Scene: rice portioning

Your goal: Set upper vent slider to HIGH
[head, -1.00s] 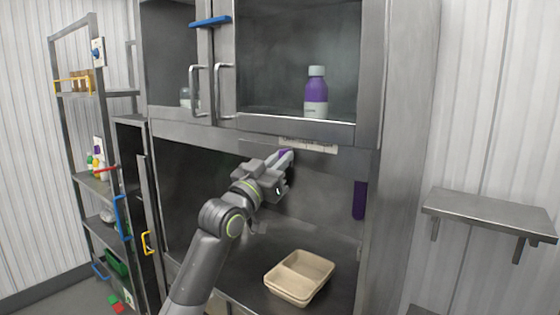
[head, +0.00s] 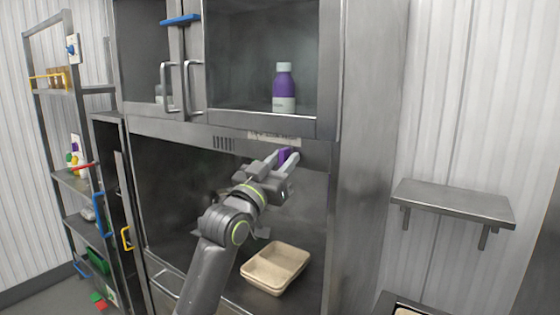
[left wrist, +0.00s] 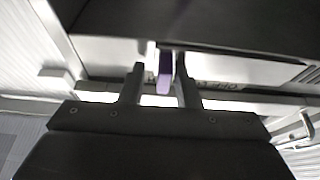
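The vent slider's purple knob (head: 289,155) is below the pale lettered label strip (head: 275,135) on the cabinet's lower front rail, right of the label's middle. My left gripper (head: 284,158) is at the knob, with its fingers on either side of it. In the left wrist view, the purple knob (left wrist: 164,74) stands between the fingertips of my left gripper (left wrist: 160,82). A gap shows on its left side, and the right finger is close to it. I cannot tell whether that finger touches. The lettering is too small to read surely. My right gripper is out of view.
Dark vent slots (head: 223,143) are left of the label. A purple bottle (head: 284,88) stands in the upper cabinet. A metal wall shelf (head: 455,202) is at right, empty.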

